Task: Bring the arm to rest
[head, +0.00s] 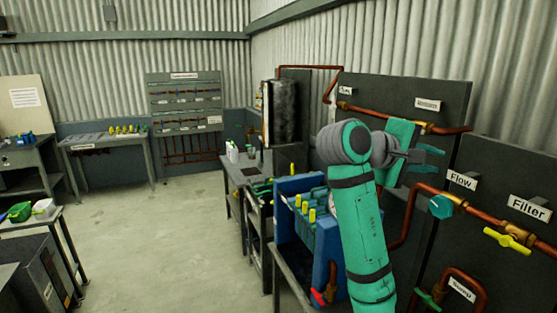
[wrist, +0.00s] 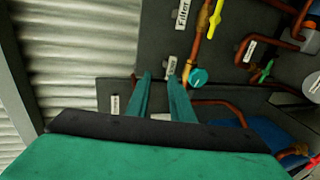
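My green arm (head: 362,235) is raised in front of the wall panels in the head view, bent at its top joint. My gripper (head: 432,161) points to the right, close to the dark panel. In the wrist view my gripper (wrist: 160,82) has its two green fingers apart, with nothing held between them. The teal valve handle by the Flow label (head: 440,206) is below the fingers in the head view. In the wrist view this teal handle (wrist: 198,77) appears just right of the fingertips, apart from them.
Copper pipes (head: 480,216) and a yellow valve handle (head: 508,240) stand out from the panels on the right. A blue machine (head: 290,215) with yellow-topped parts stands left of my arm. A workbench (head: 105,145) is at the back. Open floor (head: 170,235) lies to the left.

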